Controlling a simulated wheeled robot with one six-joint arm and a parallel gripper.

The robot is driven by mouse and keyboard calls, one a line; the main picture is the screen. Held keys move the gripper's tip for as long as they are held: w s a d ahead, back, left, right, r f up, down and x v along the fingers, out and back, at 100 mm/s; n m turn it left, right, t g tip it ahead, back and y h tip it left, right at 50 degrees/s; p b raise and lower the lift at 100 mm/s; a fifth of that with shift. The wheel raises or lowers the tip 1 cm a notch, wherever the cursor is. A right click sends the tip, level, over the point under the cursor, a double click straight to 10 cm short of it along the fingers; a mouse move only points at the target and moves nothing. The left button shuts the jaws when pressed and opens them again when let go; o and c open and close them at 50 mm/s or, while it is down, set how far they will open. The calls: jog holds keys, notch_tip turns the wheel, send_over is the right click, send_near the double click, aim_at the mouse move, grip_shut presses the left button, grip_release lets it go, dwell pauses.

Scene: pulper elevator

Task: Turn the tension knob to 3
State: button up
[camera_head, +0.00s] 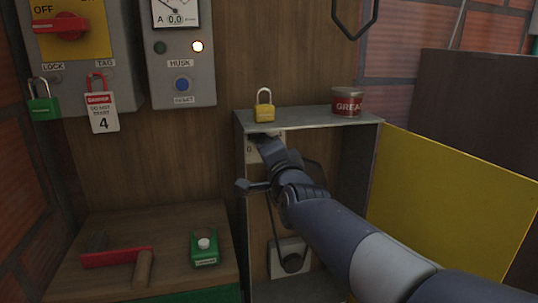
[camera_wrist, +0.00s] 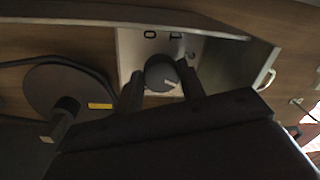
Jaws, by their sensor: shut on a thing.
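The tension knob (camera_wrist: 160,72) is a dark round knob on a pale dial plate (camera_wrist: 128,45). In the wrist view a light mark shows on the knob's lower right. Small markings show on the plate, too blurred to read for sure. In the head view the plate (camera_head: 249,150) shows a "0" at its left, inside the open grey cabinet (camera_head: 241,190), and my gripper hides the knob. My gripper (camera_head: 266,146) is shut on the knob, with one finger on each side of it in the wrist view (camera_wrist: 161,82).
A yellow padlock (camera_head: 264,106) and a red grease tin (camera_head: 346,102) stand on the cabinet top, just above my gripper. The yellow door (camera_head: 450,200) stands open at right. A dark wheel (camera_wrist: 60,88) is beside the plate. A lower plate (camera_head: 277,258) carries a dark round part.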

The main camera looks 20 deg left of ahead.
dwell(0.3)
jog(key=o, duration=1)
jog(key=v, duration=1)
jog(key=shift+s+d, duration=0.25)
jog(key=shift+s, duration=0.05)
jog(key=shift+w+r, duration=0.1)
jog(key=shift+w, duration=0.05)
jog(key=x, duration=1)
jog(key=shift+w+a, duration=0.2)
jog(key=shift+a, duration=0.05)
jog(key=shift+s, duration=0.1)
